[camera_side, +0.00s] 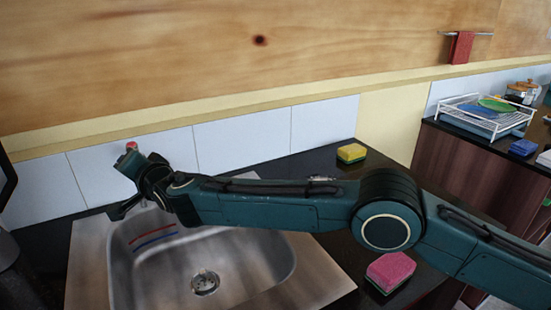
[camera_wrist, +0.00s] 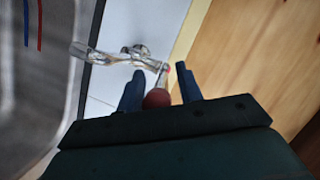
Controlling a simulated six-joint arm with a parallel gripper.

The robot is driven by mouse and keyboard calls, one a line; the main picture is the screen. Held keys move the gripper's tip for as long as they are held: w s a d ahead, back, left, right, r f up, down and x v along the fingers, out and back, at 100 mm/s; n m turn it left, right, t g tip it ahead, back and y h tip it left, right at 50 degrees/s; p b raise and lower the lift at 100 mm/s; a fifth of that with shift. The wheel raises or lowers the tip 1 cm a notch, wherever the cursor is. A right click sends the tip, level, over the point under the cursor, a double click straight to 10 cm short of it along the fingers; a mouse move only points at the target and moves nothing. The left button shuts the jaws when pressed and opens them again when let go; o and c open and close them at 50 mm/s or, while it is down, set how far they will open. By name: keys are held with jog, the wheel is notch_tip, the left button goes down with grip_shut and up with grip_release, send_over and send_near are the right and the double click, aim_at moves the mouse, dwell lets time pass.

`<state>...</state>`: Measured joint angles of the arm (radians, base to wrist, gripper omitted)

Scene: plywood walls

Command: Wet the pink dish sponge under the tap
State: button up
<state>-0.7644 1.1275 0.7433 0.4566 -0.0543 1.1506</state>
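The pink dish sponge (camera_side: 391,270) lies on the dark counter right of the sink, in front of my arm, pink side up over a green layer. The wrist view does not show it. The chrome tap (camera_wrist: 108,58) shows in the wrist view, with a red-brown knob (camera_wrist: 157,98) on its lever. My gripper (camera_wrist: 156,73) is open, and the knob appears between its two fingers, apart from both. In the side view my gripper (camera_side: 122,187) is at the back left of the sink, by a red knob (camera_side: 132,147), and mostly hides the tap. No running water is visible.
The steel sink (camera_side: 280,292) has a drain and red and blue stripes on its wall. A yellow sponge (camera_side: 351,153) lies on the counter behind my arm. A white dish rack (camera_side: 480,115) stands on the far right counter. A tiled wall (camera_side: 245,135) is close behind the sink.

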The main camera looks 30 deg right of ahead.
jog(key=shift+w, duration=0.2)
grip_shut()
dwell(0.4)
jog(key=shift+w+d+n+g+y, duration=0.15)
jog(key=shift+d+n+g+y, duration=0.85)
jog(key=shift+d+n+y, duration=0.75)
jog(key=shift+a, duration=0.25)
grip_release()
